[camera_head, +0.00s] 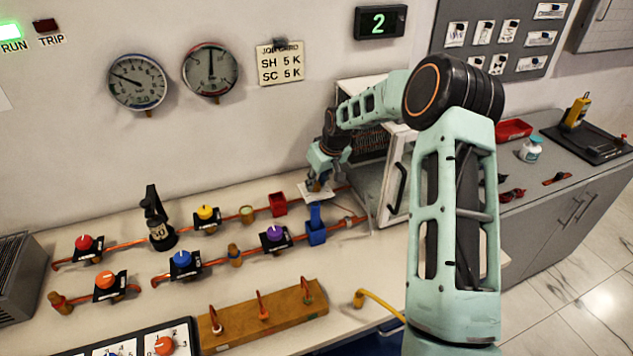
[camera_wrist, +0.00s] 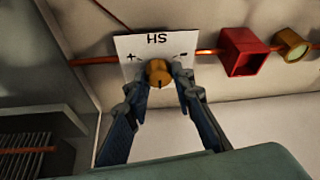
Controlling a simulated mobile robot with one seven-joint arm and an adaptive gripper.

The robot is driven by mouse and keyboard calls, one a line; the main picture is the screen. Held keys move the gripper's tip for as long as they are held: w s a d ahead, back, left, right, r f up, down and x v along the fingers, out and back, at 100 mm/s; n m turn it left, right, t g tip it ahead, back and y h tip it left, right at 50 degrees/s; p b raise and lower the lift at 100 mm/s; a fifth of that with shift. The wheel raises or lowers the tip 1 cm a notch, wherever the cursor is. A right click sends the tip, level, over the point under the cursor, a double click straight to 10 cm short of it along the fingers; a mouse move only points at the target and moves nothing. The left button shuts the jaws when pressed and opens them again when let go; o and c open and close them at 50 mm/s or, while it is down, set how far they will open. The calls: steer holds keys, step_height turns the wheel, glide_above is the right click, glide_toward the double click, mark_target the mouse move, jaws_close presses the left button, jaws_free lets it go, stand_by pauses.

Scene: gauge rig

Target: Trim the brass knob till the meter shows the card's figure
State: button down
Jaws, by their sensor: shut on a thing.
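The brass knob (camera_wrist: 159,74) sits on a white plate (camera_wrist: 130,47) marked plus and minus, lettered SH upside down in the wrist view. My gripper (camera_wrist: 161,78) is shut on the knob, one finger on each side. In the head view my gripper (camera_head: 319,181) hides the knob, and part of the white plate (camera_head: 308,194) shows. The job card (camera_head: 281,64) on the wall reads SH 5 K and SC 5 K. Two round dial meters hang left of it. The left dial (camera_head: 138,82) has its needle pointing left and slightly up. The right dial (camera_head: 209,70) has its needle straight up.
A digital display (camera_head: 380,22) shows 2. The green RUN lamp (camera_head: 11,31) is lit; the TRIP lamp (camera_head: 47,25) is dark.

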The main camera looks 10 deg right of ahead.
steer(key=c, duration=1.7)
jaws_free()
steer(key=shift+o, duration=0.2)
steer(key=v, duration=1.2)
